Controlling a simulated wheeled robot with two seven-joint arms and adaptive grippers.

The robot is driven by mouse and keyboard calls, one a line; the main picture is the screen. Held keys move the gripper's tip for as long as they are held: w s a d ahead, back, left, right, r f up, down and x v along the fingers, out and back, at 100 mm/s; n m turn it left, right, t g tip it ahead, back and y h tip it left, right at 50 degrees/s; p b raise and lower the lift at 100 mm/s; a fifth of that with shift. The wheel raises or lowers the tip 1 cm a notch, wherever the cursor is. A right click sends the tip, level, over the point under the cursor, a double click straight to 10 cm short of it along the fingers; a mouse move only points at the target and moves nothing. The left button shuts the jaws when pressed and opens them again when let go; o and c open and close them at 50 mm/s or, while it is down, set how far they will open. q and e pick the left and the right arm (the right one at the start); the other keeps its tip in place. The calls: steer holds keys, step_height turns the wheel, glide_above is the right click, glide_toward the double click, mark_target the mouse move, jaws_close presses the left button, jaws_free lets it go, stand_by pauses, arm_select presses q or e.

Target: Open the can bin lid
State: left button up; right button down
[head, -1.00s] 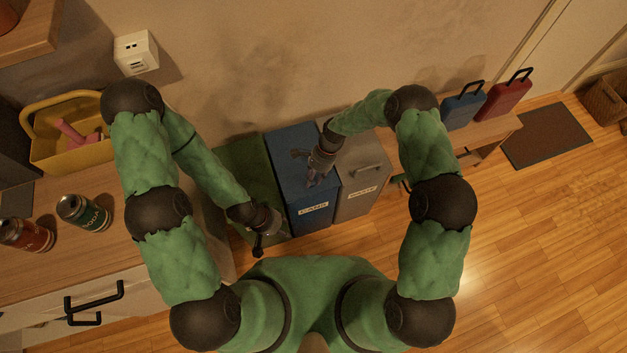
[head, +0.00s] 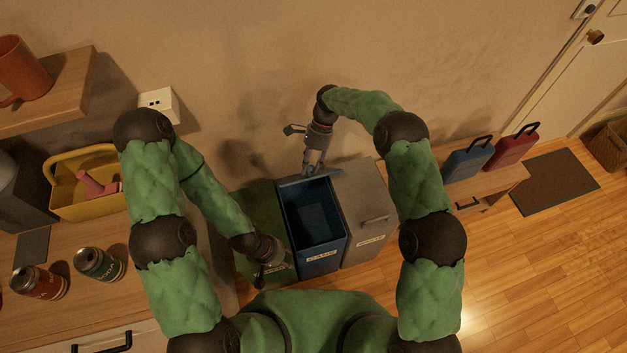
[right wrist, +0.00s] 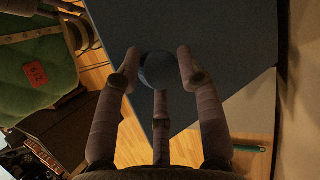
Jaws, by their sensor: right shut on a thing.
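The blue can bin (head: 322,263) stands in the middle of the head view between a green bin and a grey bin. Its lid (head: 297,184) is tilted up at the back edge, and the dark inside of the bin shows. My right gripper (head: 315,167) is behind the raised lid. In the right wrist view the lid (right wrist: 215,40) is a broad dark blue panel, and the right gripper's fingers (right wrist: 158,85) are closed around a round knob (right wrist: 158,70) on it. My left gripper (head: 260,276) hangs low at the front of the green bin; its fingers are too small to read.
The grey bin (head: 368,215) is shut on the right, the green bin (head: 262,217) on the left. Two cans (head: 98,264) and a yellow caddy (head: 70,205) sit on the left counter. The wall is close behind the bins. A bench with cases (head: 468,160) stands right.

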steer(key=w+a+r+b, duration=0.1)
steer(key=w+a, duration=0.1)
steer(key=w, duration=0.4)
steer(key=shift+w+r, duration=0.15)
steer(key=shift+w, duration=0.15)
stand_by(0.3)
steer(key=c, duration=1.2)
jaws_free()
steer(key=o, duration=0.3)
steer(key=shift+o, duration=0.2)
steer(key=shift+w+r, duration=0.15)
steer(key=shift+w, duration=0.05)
